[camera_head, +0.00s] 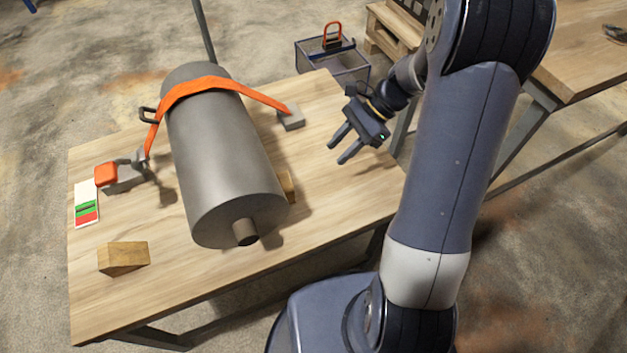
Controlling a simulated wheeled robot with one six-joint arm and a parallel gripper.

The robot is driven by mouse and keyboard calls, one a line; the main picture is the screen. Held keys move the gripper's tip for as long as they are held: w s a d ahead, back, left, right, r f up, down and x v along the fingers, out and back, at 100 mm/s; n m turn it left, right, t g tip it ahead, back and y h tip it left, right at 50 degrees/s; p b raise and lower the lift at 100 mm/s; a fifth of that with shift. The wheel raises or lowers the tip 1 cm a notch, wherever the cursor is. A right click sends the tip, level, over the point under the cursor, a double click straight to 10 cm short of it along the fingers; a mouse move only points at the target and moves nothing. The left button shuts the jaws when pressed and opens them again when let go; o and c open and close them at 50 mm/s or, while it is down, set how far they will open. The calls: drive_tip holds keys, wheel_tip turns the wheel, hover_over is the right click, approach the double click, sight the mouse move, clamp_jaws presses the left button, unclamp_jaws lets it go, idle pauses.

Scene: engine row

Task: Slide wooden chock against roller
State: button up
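A large grey roller (222,160) lies on the wooden table, with a short shaft (245,232) at its near end. An orange strap (205,84) passes over its far part. One wooden chock (123,257) sits on the table left of the roller's near end, with a clear gap between them. A second wooden chock (288,186) shows at the roller's right side, mostly hidden behind it; I cannot tell whether it touches. My gripper (338,153) is open and empty, over the table's right part, apart from the roller and both chocks.
A grey block with an orange-handled ratchet (107,175) holds the strap's left end; a grey block (291,117) holds its right end. A white, green and red card (86,204) lies at the left edge. A wire basket (333,62) stands behind the table. The front right tabletop is clear.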

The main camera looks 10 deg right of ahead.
drive_tip(key=shift+w+d+f+y, duration=0.2)
drive_tip(key=shift+d+y, duration=0.1)
drive_tip(key=shift+d, duration=0.3)
drive_tip(key=shift+c, duration=0.7)
drive_tip(key=shift+s, duration=0.1)
drive_tip(key=shift+c, duration=0.7)
drive_tip(key=b+x, duration=0.3)
drive_tip(key=x, duration=0.6)
drive_tip(key=shift+s+a+f, duration=0.1)
drive_tip(key=shift+a+f, duration=0.1)
drive_tip(key=shift+a, duration=0.05)
clamp_jaws()
drive_tip(key=a, duration=0.2)
drive_tip(key=shift+s+a, duration=0.25)
drive_tip(key=shift+s, duration=0.1)
drive_tip(key=shift+s+a+r+b, duration=0.1)
drive_tip(key=shift+s+a+b, duration=0.15)
drive_tip(key=shift+a, duration=0.45)
